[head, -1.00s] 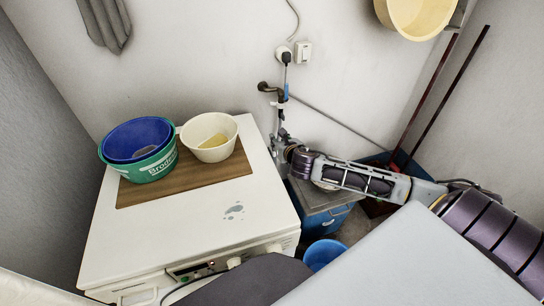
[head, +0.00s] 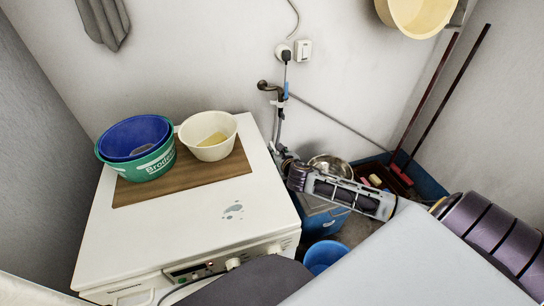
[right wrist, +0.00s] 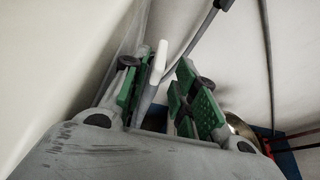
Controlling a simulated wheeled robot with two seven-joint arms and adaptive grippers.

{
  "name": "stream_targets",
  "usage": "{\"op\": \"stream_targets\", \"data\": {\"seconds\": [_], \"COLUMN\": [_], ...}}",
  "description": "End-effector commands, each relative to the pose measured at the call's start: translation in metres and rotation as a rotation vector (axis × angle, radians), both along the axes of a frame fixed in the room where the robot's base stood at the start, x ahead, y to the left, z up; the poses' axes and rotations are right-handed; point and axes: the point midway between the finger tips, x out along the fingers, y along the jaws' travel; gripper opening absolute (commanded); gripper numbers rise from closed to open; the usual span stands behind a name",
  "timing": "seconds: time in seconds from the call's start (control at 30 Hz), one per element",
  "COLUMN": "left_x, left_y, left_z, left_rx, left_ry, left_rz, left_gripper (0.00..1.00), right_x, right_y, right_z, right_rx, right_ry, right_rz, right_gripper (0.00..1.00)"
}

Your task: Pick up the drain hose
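A thin grey hose, which I take for the drain hose (head: 279,122), hangs down the wall below the tap, behind the washing machine's right back corner. In the right wrist view the grey hose (right wrist: 196,38) runs from the top down between the fingers. My right gripper (head: 279,151) is small and partly hidden at the lower end of that hose. In the wrist view my right gripper (right wrist: 166,88) has its green fingers apart, with the hose in the gap. I cannot tell whether a finger touches it. My left gripper is out of view.
The white washing machine (head: 188,235) stands left of the arm, with basins (head: 208,152) on its board. A metal bowl (head: 331,163), a blue bucket (head: 324,254) and brooms (head: 450,95) are to the right. A tap (head: 270,86) juts from the wall.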

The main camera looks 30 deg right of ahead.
Motion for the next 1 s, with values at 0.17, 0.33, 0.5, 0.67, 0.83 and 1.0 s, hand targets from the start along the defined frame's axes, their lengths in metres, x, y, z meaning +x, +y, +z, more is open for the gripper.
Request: {"op": "stream_targets", "data": {"seconds": [0.17, 0.33, 0.5, 0.67, 0.83, 1.0], "left_x": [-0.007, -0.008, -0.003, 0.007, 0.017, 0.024], "left_y": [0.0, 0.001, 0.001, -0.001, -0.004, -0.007], "left_z": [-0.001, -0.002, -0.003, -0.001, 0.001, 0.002], "left_rx": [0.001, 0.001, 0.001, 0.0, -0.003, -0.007], "left_ry": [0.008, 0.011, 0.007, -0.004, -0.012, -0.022], "left_rz": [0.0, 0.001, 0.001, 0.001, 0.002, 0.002], "left_gripper": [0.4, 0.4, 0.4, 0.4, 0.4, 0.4], "right_x": [0.0, 0.001, 0.007, 0.019, 0.034, 0.046], "right_y": [0.0, 0.0, -0.001, -0.004, -0.008, -0.011], "right_z": [0.0, 0.0, -0.002, -0.007, -0.013, -0.019], "right_rx": [0.0, 0.0, 0.002, 0.001, 0.002, 0.002], "right_ry": [0.0, 0.0, -0.001, -0.002, -0.002, -0.002], "right_rz": [0.0, 0.0, -0.001, -0.002, -0.002, -0.002], "right_gripper": [0.29, 0.29, 0.29, 0.29, 0.29, 0.29]}}
